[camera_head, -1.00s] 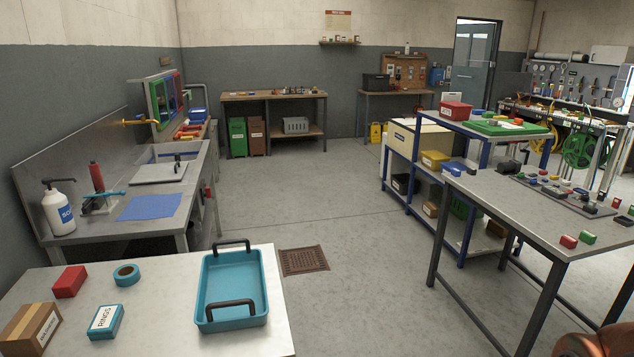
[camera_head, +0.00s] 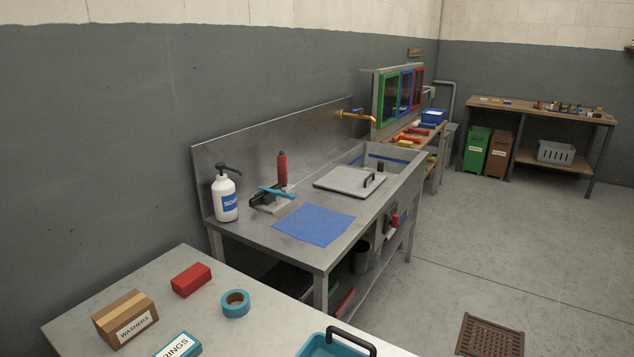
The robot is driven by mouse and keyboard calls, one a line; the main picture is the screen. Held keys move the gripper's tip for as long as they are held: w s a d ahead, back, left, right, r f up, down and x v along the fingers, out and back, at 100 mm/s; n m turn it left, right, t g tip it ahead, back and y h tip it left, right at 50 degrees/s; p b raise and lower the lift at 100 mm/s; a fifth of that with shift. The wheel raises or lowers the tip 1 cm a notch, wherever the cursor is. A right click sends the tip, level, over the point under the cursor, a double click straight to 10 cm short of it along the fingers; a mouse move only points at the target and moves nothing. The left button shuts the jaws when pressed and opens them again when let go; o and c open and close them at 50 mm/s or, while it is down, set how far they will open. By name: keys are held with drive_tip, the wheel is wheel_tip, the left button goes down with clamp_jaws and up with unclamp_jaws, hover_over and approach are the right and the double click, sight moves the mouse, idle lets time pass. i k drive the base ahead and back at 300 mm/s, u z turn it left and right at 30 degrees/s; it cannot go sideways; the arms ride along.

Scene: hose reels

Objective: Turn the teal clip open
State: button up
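I cannot make out a teal clip for certain in the head view. A small teal bar (camera_head: 276,191) lies across a black device (camera_head: 266,200) with a red upright handle (camera_head: 282,168), on the steel sink bench; I cannot tell whether it is a clip. The hose reels are not in this view. My gripper is not in view.
The near table (camera_head: 88,318) bears a red block (camera_head: 191,280), a teal tape roll (camera_head: 235,303), a WASHERS box (camera_head: 126,318), a RINGS box (camera_head: 180,346) and a teal tray (camera_head: 318,346). Open floor (camera_head: 450,235) lies right of the sink bench (camera_head: 262,230).

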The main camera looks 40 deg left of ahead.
sight(276, 192)
drive_tip(key=u, duration=0.25)
drive_tip(key=i, duration=1.75)
drive_tip(key=u, duration=0.95)
drive_tip(key=i, duration=1.4)
drive_tip(key=u, duration=1.85)
drive_tip(key=i, duration=0.9)
drive_tip(key=u, duration=0.75)
